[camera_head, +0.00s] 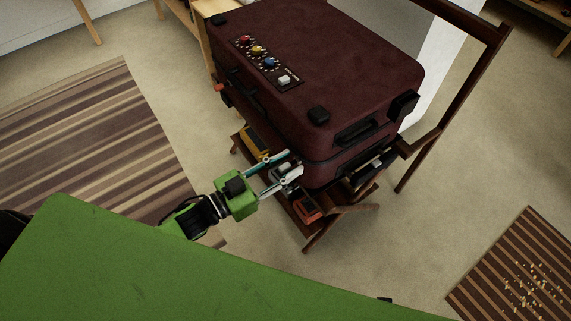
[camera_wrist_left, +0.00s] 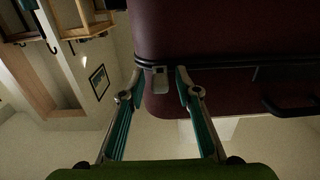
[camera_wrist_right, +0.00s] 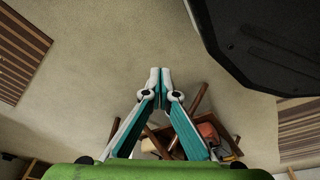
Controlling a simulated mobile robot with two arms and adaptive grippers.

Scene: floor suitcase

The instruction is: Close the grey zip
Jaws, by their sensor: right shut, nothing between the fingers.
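The dark red suitcase (camera_head: 340,55) lies flat on a wooden folding rack (camera_head: 310,235). A grey zip pull (camera_wrist_left: 160,80) hangs at the dark seam of the suitcase in the left wrist view. My left gripper (camera_head: 294,163) is at the suitcase's near corner. In the left wrist view its two fingertips (camera_wrist_left: 159,76) stand apart on either side of the grey pull, with a gap visible. In the head view the pull is hard to tell from the fingers. My right gripper (camera_wrist_right: 160,72) is shut and empty, over the floor, and outside the head view.
A yellow piece (camera_head: 256,139) and a red-orange piece (camera_head: 308,208) sit beside the suitcase's near side. A panel with coloured knobs (camera_head: 264,58) is on the lid. Striped rugs lie at left (camera_head: 85,135) and lower right (camera_head: 515,275). A wooden frame (camera_head: 455,105) stands at right.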

